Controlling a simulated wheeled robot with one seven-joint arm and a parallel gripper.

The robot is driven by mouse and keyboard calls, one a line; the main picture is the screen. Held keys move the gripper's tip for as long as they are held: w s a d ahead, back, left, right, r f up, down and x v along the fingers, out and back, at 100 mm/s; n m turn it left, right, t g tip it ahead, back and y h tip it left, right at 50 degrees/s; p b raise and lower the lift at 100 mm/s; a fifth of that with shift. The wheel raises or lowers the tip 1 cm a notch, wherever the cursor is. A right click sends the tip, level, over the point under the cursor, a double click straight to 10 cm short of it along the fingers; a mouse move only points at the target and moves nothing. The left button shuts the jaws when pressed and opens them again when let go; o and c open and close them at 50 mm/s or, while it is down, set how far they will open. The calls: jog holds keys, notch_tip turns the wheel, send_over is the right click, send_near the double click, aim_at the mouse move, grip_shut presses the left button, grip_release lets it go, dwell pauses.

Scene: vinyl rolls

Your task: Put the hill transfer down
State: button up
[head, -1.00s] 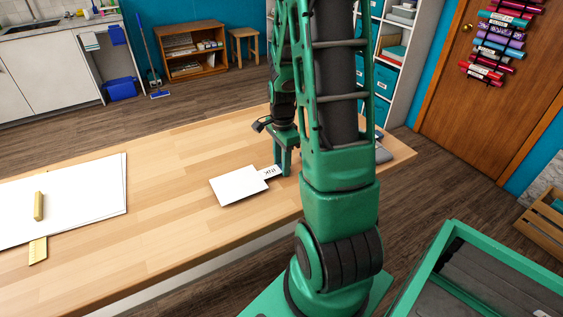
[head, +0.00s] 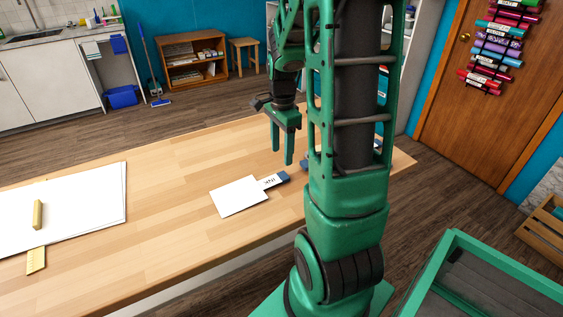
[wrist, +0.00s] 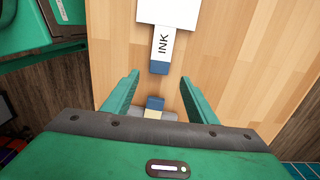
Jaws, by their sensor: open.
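A small white sheet (head: 238,197), which I take to be the hill transfer, lies flat on the wooden table (head: 165,210). No hill picture shows on its visible side. A white tab marked INK (head: 269,182) with a blue end sticks out from its right edge. In the wrist view the tab (wrist: 162,42) points toward my gripper, and only part of the sheet (wrist: 166,11) shows at the top. My gripper (head: 282,160) is open and empty above the table, just beyond the blue end and apart from it. Both fingers (wrist: 160,80) show in the wrist view.
A large white sheet (head: 90,200) lies at the left with a yellow bar (head: 37,214) on it and a yellow strip (head: 36,261) at its edge. A blue-and-cream piece (wrist: 154,107) lies nearer my wrist. The table between the sheets is clear.

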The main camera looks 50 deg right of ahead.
jog(key=s+a+r+n, duration=0.3)
jog(key=s+a+n, duration=0.2)
jog(key=s+n, duration=0.2)
jog(key=s+a+r+n, duration=0.4)
jog(key=s+n, duration=0.3)
jog(key=s, duration=0.4)
jog(key=shift+s+a+r+n, duration=0.15)
jog(key=shift+a+r+n, duration=0.2)
jog(key=shift+a, duration=0.55)
jog(key=shift+w+f, duration=0.4)
jog(key=shift+w, duration=0.45)
jog(key=shift+c, duration=0.3)
jog(key=shift+s+r, duration=0.1)
jog(key=c, duration=0.5)
jog(key=shift+d, duration=0.15)
